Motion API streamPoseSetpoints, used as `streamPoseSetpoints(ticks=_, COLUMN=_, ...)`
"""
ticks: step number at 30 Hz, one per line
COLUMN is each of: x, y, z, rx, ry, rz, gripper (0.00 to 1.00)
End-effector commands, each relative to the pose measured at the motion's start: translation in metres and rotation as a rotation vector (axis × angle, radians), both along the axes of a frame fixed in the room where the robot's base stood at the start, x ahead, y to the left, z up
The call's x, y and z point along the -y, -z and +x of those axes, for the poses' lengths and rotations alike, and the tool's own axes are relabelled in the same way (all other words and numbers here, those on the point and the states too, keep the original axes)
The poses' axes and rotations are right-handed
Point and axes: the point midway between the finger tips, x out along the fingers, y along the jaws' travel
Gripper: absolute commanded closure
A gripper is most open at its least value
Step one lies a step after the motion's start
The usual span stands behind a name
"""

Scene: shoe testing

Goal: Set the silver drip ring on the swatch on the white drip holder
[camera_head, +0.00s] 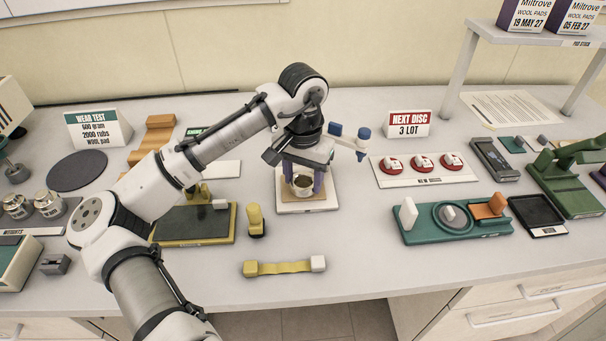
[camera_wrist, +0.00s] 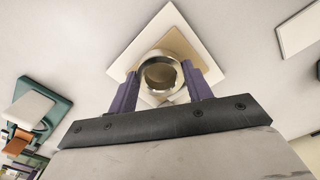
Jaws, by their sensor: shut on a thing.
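The silver drip ring (camera_head: 302,188) is held upright between the purple fingers of my gripper (camera_head: 303,179). In the wrist view my gripper (camera_wrist: 159,76) has one finger on each side of the ring (camera_wrist: 160,97), and its open top faces the camera. The tan swatch (camera_head: 325,200) lies on the white drip holder (camera_head: 300,209), directly under the ring. The swatch (camera_wrist: 179,43) and the holder (camera_wrist: 167,14) also show behind the ring in the wrist view. I cannot tell whether the ring touches the swatch. My fingers hide part of the swatch.
A blue-capped dropper stand (camera_head: 361,143) is close on the right of the holder. A yellow upright piece (camera_head: 255,220) stands to its left. A yellow strap with end blocks (camera_head: 285,267) lies in front. A white tray with red discs (camera_head: 424,180) is farther right.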

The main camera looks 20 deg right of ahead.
Motion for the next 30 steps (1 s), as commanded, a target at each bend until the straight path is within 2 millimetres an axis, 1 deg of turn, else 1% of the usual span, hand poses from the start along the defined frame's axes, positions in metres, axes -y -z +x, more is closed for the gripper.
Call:
streamPoseSetpoints(ticks=12, x=0.000, y=0.011, z=0.000, rx=-0.001, ry=0.000, rz=-0.001, gripper=0.75)
streamPoseSetpoints(ticks=13, x=0.000, y=0.010, z=0.000, rx=0.000, ry=0.000, rz=0.000, gripper=0.46)
streamPoseSetpoints(ticks=18, x=0.000, y=0.010, z=0.000, rx=0.000, ry=0.000, rz=0.000, gripper=0.25)
streamPoseSetpoints(ticks=26, x=0.000, y=0.010, z=0.000, rx=0.000, ry=0.000, rz=0.000, gripper=0.25)
streamPoseSetpoints(ticks=30, x=0.001, y=0.001, z=0.000, rx=0.002, ry=0.000, rz=-0.002, gripper=0.25)
